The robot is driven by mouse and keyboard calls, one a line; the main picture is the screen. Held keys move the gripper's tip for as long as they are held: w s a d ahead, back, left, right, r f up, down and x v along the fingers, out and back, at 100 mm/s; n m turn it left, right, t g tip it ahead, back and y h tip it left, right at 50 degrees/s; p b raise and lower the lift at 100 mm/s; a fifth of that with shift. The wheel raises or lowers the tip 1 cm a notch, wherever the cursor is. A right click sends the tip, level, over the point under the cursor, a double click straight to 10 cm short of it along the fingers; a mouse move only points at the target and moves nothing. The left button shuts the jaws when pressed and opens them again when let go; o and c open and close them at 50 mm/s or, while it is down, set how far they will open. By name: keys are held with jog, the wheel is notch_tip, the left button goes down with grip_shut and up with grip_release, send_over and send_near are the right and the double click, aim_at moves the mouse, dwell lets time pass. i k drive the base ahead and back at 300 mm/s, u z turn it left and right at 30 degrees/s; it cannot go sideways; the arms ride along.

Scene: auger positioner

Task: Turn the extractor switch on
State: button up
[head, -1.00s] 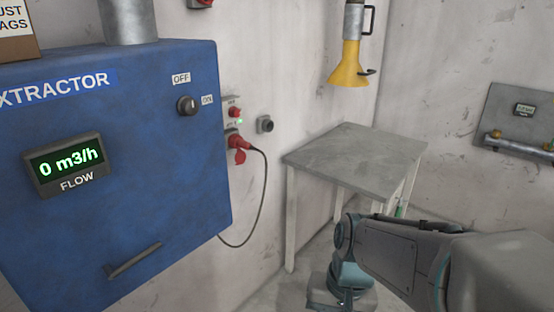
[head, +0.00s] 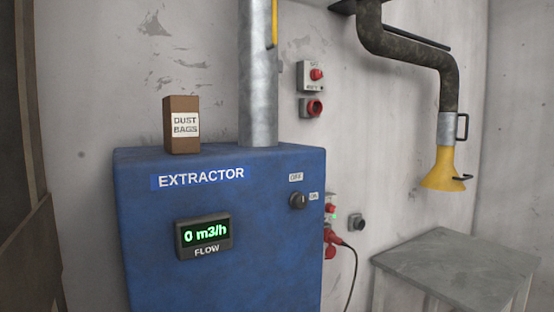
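The blue extractor cabinet (head: 150,220) stands left of centre in the head view, against the wall. Its dark rotary switch (head: 298,201) is on the upper right of the front face. An OFF label (head: 296,177) sits above the knob and an ON label (head: 314,196) to its right. The knob is too small to tell its pointer for certain. The flow display (head: 204,236) glows green and reads 0 m3/h. My gripper is not in view.
A dust bags box (head: 182,125) and a metal duct (head: 258,80) stand on the cabinet. A red plug (head: 332,238) with a cable is close to its right side. A grey table (head: 450,265) stands at the lower right, below a yellow suction hood (head: 442,170).

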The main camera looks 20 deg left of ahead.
aim_at(297, 200)
jog(key=u, duration=0.65)
jog(key=i, duration=0.2)
jog(key=k, duration=1.3)
jog(key=z, duration=1.15)
jog(key=i, duration=1.15)
jog(key=u, duration=0.55)
jog(key=i, duration=0.55)
jog(key=u, duration=0.6)
